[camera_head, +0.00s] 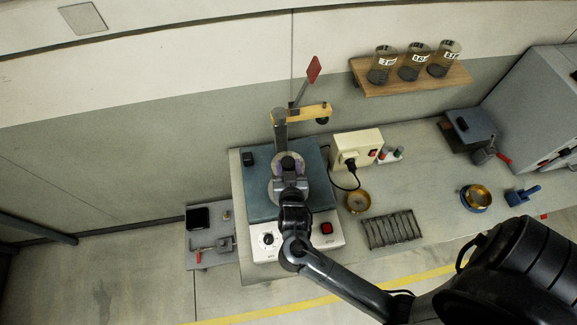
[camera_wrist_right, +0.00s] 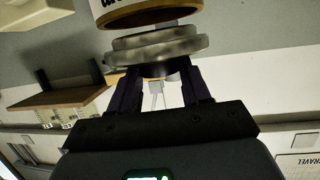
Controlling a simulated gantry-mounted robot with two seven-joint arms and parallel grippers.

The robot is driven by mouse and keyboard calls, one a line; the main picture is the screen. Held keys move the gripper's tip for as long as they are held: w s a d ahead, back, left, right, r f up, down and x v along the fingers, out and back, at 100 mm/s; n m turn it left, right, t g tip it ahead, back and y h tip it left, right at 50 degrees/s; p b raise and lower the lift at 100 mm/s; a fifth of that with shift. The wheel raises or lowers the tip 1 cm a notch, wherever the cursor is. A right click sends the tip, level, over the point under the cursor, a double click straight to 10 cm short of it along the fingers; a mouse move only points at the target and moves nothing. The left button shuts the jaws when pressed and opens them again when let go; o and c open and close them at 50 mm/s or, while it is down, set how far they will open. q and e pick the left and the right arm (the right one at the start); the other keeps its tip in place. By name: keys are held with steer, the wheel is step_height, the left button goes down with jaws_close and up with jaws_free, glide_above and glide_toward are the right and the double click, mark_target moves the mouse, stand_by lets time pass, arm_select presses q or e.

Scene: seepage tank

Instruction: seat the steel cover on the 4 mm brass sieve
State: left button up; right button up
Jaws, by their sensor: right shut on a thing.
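My right gripper (camera_head: 289,163) is over the blue-topped shaker in the head view. In the right wrist view its two dark fingers (camera_wrist_right: 160,92) are shut on the steel cover (camera_wrist_right: 155,48), a stepped grey metal disc. Just past the cover, at the top edge of that view, is a round brass-brown rim (camera_wrist_right: 150,14) on a pale labelled body. It looks slightly apart from the cover and is cut off. I cannot read a size. In the head view a grey disc edge (camera_head: 273,192) shows around the gripper, mostly hidden by the arm. My left gripper is out of view.
The shaker base (camera_head: 256,205) has a knob and red switch. Right of it are a small brass sieve (camera_head: 358,203), a dark rack (camera_head: 391,231) and a cream box (camera_head: 357,149). A yellow arm (camera_head: 301,114) stands behind. A brass sieve in a blue ring (camera_head: 476,197) sits farther right.

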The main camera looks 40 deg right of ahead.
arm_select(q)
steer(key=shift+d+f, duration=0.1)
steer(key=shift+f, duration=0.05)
arm_select(e)
steer(key=shift+f, duration=0.2)
arm_select(q)
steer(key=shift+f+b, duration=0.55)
steer(key=shift+b, duration=0.15)
arm_select(e)
steer(key=shift+f, duration=0.8)
steer(key=o, duration=1.2)
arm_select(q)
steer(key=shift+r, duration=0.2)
arm_select(e)
steer(key=shift+o, duration=0.2)
steer(key=shift+r, duration=0.1)
